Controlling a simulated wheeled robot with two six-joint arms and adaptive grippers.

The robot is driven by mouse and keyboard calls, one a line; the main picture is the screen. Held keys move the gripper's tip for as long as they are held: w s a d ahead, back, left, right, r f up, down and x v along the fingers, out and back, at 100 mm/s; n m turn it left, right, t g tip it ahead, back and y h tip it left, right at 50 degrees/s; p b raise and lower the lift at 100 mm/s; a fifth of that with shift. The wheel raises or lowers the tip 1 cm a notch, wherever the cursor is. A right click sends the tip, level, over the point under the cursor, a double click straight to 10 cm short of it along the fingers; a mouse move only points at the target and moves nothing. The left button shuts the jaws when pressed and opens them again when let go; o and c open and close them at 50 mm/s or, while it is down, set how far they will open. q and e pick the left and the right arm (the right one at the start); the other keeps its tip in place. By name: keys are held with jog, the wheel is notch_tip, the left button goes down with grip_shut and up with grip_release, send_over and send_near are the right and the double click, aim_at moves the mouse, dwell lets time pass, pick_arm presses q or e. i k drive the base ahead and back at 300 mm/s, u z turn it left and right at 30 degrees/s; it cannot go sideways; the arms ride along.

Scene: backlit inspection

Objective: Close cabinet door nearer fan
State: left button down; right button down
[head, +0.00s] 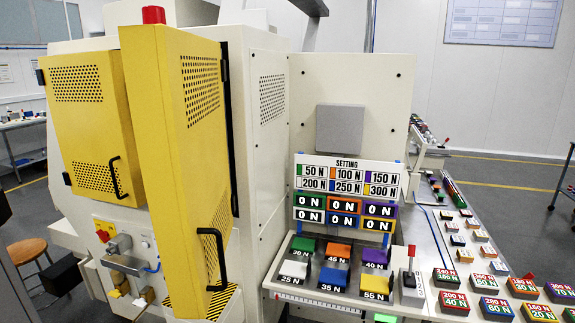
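Two yellow cabinet doors with perforated vents and black handles show in the head view. The right door (165,150) stands swung out toward me, its hinges on its right side by the cream cabinet body. Its black handle (218,260) is near its lower right. The left door (92,125) has hinges on its left and a black handle (115,177); I cannot tell whether it is fully shut, as the right door covers part of that area. I cannot make out a fan. Neither of my grippers is in view.
A sloped panel with coloured weight keys (335,275) and a lever (411,280) stand right of the cabinet. A long bench with several labelled blocks (497,307) runs along the right. A stool (27,252) stands at the left. A red lamp (153,15) appears above the right door.

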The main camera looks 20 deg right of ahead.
aim_at(174, 78)
jog(key=z, duration=0.2)
jog(key=i, duration=1)
jog(key=z, duration=0.95)
jog(key=k, duration=0.65)
jog(key=u, duration=0.3)
